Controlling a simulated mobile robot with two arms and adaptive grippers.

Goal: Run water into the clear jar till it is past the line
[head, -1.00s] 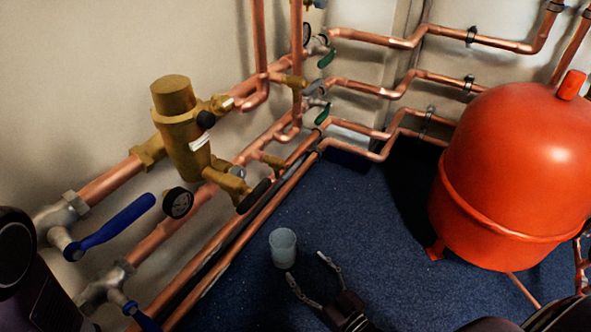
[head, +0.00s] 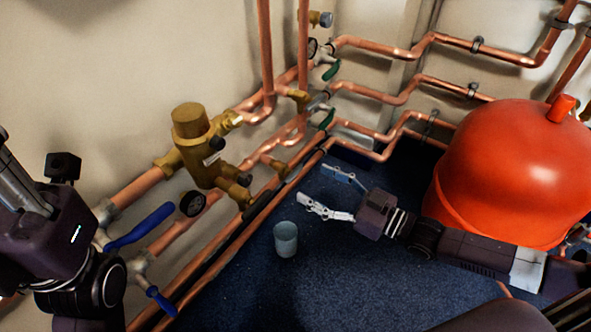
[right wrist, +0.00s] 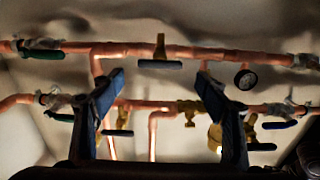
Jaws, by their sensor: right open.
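The clear jar (head: 285,240) stands upright on the blue floor beside the low copper pipes. No line or water in it can be made out. My right gripper (head: 313,185) is open and empty, above and behind the jar, pointing left at the pipes.
A brass cylinder fitting (head: 200,145) and a blue lever (head: 142,227) sit on the wall pipes. Green-handled valves (head: 328,119) are at the corner. A big red tank (head: 505,165) stands right, close behind my right arm. The floor in front of the jar is clear.

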